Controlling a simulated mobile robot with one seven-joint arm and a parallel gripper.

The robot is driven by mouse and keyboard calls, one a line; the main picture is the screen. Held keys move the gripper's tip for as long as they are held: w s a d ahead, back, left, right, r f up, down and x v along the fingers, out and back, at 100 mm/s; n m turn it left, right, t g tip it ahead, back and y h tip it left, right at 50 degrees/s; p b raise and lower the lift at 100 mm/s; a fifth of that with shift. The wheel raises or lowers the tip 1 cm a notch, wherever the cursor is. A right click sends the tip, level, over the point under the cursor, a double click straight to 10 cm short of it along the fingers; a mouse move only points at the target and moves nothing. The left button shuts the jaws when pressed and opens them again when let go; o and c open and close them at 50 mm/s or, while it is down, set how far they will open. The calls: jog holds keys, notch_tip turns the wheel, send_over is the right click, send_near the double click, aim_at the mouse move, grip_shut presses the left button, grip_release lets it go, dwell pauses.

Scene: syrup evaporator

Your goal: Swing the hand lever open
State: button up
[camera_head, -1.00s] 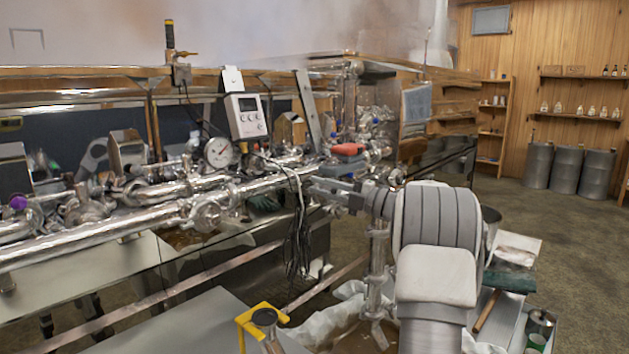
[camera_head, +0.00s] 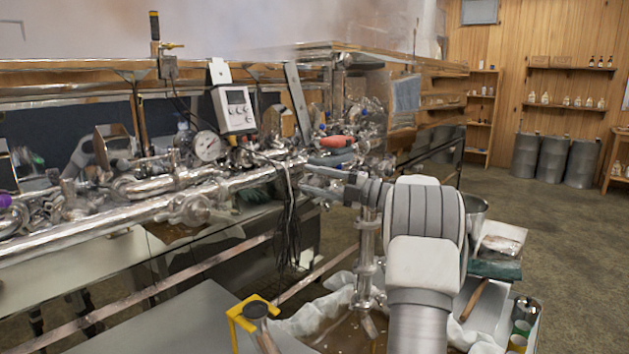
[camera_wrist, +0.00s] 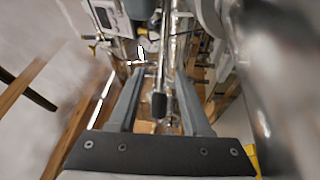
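My gripper (camera_head: 322,184) reaches left to the metal pipework in the head view. In the wrist view its two grey fingers (camera_wrist: 155,85) are apart, so it is open. A dark, rounded grip on a thin metal rod (camera_wrist: 159,104) shows between the fingers, looking like a lever handle; I cannot tell whether either finger touches it. In the head view a red-orange handle (camera_head: 337,141) lies across the pipework just above and behind my gripper. I cannot tell which of these is the hand lever. The pipe beside the fingertips is partly hidden by my gripper.
A round gauge (camera_head: 207,146) and a white control box (camera_head: 234,109) stand left of my gripper. Black cables (camera_head: 288,225) hang close by its fingertips. A yellow bracket (camera_head: 243,312) stands at the front. Open floor lies right, before several grey drums (camera_head: 553,159).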

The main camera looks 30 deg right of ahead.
jog(key=v, duration=1.7)
jog(key=shift+s, duration=0.2)
jog(key=shift+d, duration=0.1)
